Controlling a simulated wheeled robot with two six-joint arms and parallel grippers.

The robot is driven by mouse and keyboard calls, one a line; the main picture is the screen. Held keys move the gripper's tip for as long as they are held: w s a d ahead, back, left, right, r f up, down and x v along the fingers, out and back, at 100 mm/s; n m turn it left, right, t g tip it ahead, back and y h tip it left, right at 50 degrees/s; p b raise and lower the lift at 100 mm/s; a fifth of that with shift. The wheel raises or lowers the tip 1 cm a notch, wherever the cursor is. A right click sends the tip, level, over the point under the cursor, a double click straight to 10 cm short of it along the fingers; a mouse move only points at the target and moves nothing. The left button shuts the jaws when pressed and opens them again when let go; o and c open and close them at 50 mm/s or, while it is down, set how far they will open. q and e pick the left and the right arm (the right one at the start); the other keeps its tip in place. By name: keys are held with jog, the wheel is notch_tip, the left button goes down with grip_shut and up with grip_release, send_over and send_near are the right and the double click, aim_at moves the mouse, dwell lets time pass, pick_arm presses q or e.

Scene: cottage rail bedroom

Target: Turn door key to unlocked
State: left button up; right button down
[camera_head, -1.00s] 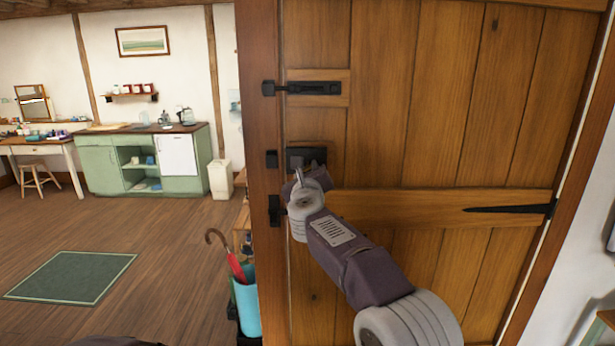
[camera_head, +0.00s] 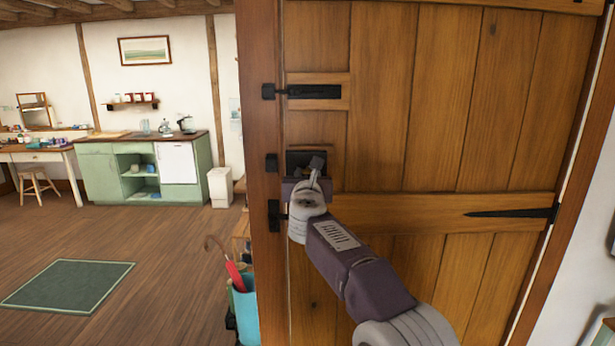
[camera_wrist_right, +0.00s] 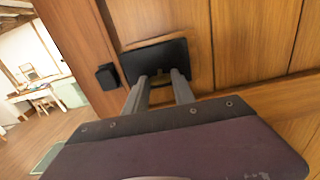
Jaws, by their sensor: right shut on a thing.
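The wooden door (camera_head: 440,110) stands shut in front of me. A black lock plate (camera_head: 298,160) sits near its left edge, and the plate (camera_wrist_right: 158,60) also shows in the right wrist view. My right gripper (camera_head: 316,168) is at this plate. In the right wrist view its two fingers (camera_wrist_right: 161,84) reach to the plate's lower middle and are shut on a small dark piece there, which looks like the door key. The fingers hide most of the key, so I cannot tell how far it is turned. My left gripper is not in view.
A black bolt (camera_head: 313,91) is above the lock and a dark latch fitting (camera_head: 275,213) is below it on the frame. An umbrella stand (camera_head: 245,305) with a red umbrella stands left of the door. The wooden floor at left is mostly clear around a green rug (camera_head: 72,286).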

jog(key=shift+f, duration=0.1)
jog(key=c, duration=1)
grip_release()
jog(key=shift+w, duration=0.1)
jog(key=shift+c, duration=0.2)
jog(key=s+b, duration=0.4)
jog(key=s, duration=0.5)
